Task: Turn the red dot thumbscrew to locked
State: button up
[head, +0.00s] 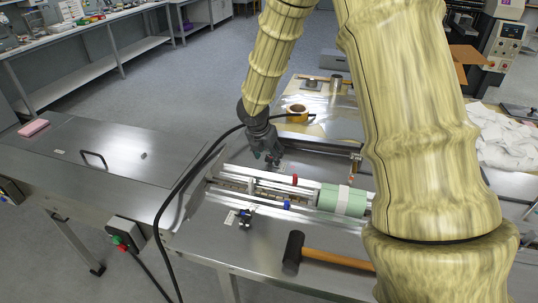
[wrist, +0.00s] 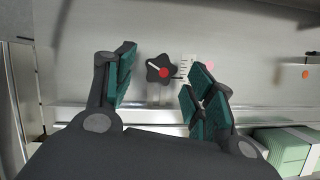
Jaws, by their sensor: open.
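The red dot thumbscrew (wrist: 156,66) is a black lobed knob with a red dot and a white pointer line, on a grey metal plate in the wrist view. The pointer slants toward the upper left, away from the white marked label (wrist: 186,68) at the knob's right. My gripper (wrist: 162,77) is open, with one green-padded finger left of the knob and the other to its lower right. Neither finger visibly touches it. In the head view my gripper (head: 269,155) points down behind the rail; the knob cannot be made out there.
A blue-marked black knob (head: 245,216) and a mallet (head: 320,255) are nearer. A black cable (head: 190,185) arches on the left.

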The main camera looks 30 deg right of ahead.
jog(key=shift+d+f, duration=0.2)
jog(key=shift+f, duration=0.25)
jog(key=c, duration=1)
jog(key=shift+c, duration=0.2)
